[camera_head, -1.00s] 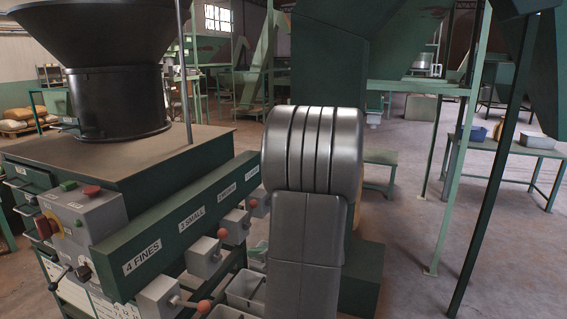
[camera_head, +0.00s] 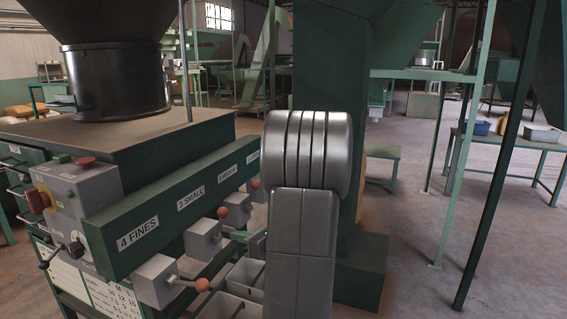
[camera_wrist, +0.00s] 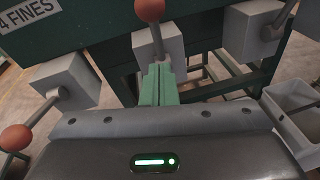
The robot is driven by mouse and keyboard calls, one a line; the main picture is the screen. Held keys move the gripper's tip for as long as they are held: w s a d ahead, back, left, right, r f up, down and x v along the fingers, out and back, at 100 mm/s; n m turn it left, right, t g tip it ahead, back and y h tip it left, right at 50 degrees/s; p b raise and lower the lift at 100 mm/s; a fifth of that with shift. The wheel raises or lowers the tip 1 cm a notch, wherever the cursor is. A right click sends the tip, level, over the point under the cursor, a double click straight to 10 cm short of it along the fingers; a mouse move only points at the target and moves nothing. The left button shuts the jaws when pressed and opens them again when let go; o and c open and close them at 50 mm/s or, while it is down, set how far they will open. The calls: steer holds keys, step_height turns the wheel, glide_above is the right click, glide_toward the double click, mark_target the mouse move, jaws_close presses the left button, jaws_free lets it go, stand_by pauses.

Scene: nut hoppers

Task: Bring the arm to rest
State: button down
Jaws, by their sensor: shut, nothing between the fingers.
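My gripper (camera_wrist: 158,72) shows in the wrist view as two green fingers closed together with nothing between them. They point at a grey lever box (camera_wrist: 157,45) whose lever ends in an orange ball (camera_wrist: 149,9). I cannot tell whether the fingertips touch the box. In the head view my grey arm stands upright in the middle, and hides most of the gripper; a small green part shows to its left, beside the row of lever boxes.
The green machine beam (camera_head: 170,206) carries labels and several lever boxes with orange knobs. Grey bins (camera_head: 230,306) stand below it; one (camera_wrist: 296,112) is at the right in the wrist view. A green post (camera_head: 332,110) rises behind my arm. Open floor (camera_head: 420,270) lies to the right.

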steer(key=f+t+y+b, duration=0.1)
steer(key=b, duration=0.5)
steer(key=f+t+y+b, duration=0.1)
steer(key=f+y+b, duration=0.1)
steer(key=b, duration=0.3)
steer(key=f+t+y+b, duration=0.1)
steer(key=y+b, duration=0.1)
steer(key=b, duration=0.4)
steer(key=shift+w+d+f+m+t+b, duration=0.1)
steer(key=shift+w+f+m+t+b, duration=0.2)
steer(key=shift+f+m, duration=0.1)
steer(key=shift+y+b, duration=0.4)
steer(key=shift+b, duration=0.05)
